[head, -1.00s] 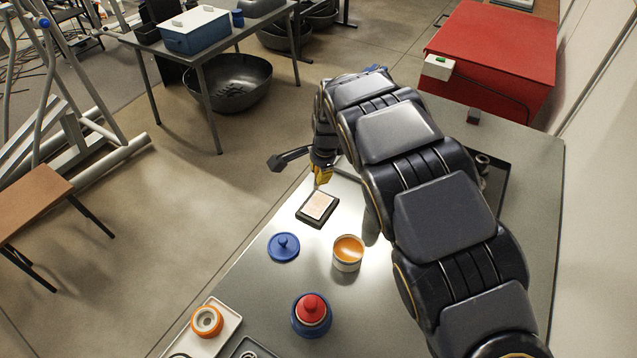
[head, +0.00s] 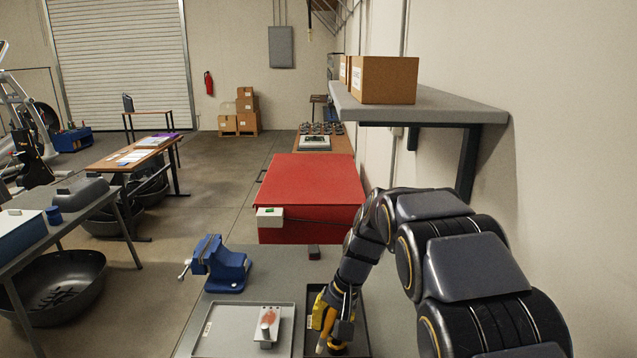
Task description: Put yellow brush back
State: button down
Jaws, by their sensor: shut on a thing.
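My gripper (head: 336,340) is low over the dark tray (head: 313,294) on the grey worktable, near the bottom of the head view. It is shut on the yellow brush (head: 328,318), which shows as a yellow piece by the fingers with an orange-tan part at its lower end. The fingers and arm hide much of the brush. I cannot tell whether the brush touches the tray floor.
A light grey tray (head: 220,333) holding a small metal part (head: 266,328) lies left of the dark tray. A blue vise (head: 222,265) stands behind it. A red cabinet (head: 312,190) is beyond the table. A wall shelf (head: 420,105) with boxes hangs at right.

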jog(key=s+d+r+n, duration=0.3)
jog(key=s+d+r, duration=0.1)
jog(key=d, duration=0.5)
jog(key=w+a+f+n+h, duration=0.1)
jog(key=w+a+f+n, duration=0.1)
jog(key=a+f+n, duration=0.4)
jog(key=w+a+f+n+h, duration=0.2)
jog(key=a+f+n, duration=0.4)
jog(key=a+n, duration=0.7)
jog(key=a, duration=0.6)
jog(key=shift+w+g, duration=0.3)
jog(key=shift+w, duration=0.1)
jog(key=shift+n+g, duration=0.3)
jog(key=shift+g, duration=0.2)
notch_tip(320, 180, down, 9)
jog(key=shift+f, duration=0.1)
jog(key=shift+f, duration=0.1)
